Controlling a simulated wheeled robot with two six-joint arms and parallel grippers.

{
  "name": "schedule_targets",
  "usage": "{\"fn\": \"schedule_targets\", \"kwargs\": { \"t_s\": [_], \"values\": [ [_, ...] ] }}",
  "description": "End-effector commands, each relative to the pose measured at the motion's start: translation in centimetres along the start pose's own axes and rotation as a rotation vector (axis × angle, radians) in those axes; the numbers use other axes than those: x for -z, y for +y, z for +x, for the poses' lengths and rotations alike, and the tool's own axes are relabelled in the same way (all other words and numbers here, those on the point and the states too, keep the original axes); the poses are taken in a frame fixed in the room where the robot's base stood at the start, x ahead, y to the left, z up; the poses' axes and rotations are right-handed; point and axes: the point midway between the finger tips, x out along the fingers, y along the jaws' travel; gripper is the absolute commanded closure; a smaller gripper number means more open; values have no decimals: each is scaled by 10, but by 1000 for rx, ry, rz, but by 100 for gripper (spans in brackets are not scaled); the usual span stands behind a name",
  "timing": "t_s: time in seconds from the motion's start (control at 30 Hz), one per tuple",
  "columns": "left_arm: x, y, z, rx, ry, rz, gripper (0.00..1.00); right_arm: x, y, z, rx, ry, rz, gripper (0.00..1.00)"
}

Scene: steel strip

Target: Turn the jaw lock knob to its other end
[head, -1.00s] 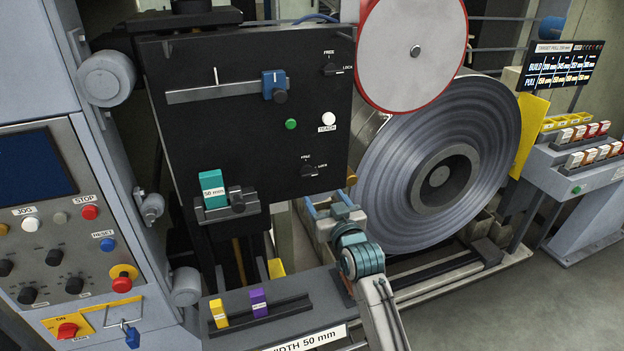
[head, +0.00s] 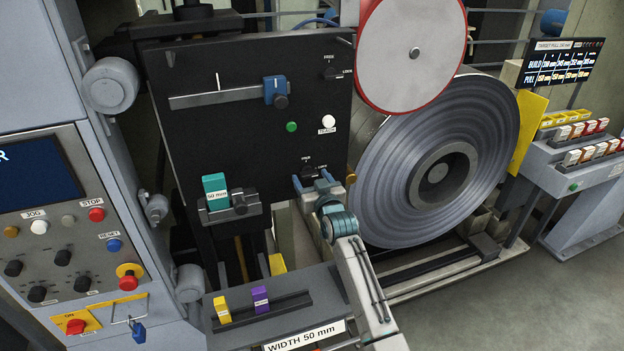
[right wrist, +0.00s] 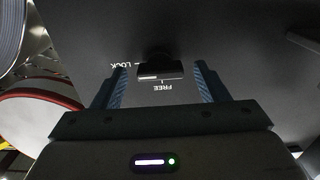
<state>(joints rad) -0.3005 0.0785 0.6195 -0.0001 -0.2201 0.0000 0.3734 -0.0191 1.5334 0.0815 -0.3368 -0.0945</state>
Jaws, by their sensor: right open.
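The lower black knob (head: 309,170) with FREE and LOCK marks is on the dark upright panel, right of the teal 50 mm block (head: 215,190). My right gripper (head: 311,181) is open in front of it, fingers pointing at the panel. In the right wrist view, the knob (right wrist: 158,66) shows between the open fingers (right wrist: 160,72), with a gap on each side. There the FREE mark appears upside down below the knob and LOCK to its left. I cannot tell surely which mark the knob points to. My left gripper is not in view.
A second FREE/LOCK knob (head: 332,73) is higher on the panel (head: 240,135). A green button (head: 291,127) and a white button (head: 328,121) lie between. The big steel coil (head: 395,190) stands close on the right. A shelf with yellow (head: 222,310) and purple (head: 260,299) blocks is below.

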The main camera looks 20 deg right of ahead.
Motion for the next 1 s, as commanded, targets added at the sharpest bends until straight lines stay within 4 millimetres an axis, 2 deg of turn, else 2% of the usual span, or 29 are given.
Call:
{"fn": "schedule_targets", "kwargs": {
  "t_s": [0.07, 0.3, 0.67, 1.0],
  "values": [
    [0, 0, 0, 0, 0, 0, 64, 0, 0, 0, 0, 0, 0, 33],
    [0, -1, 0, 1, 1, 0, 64, 0, 0, 0, 0, -1, 0, 77],
    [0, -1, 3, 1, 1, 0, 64, -1, 0, 0, 0, -1, -51, 77],
    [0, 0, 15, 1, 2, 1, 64, -2, 0, 0, 0, 0, -289, 77]
  ]
}}
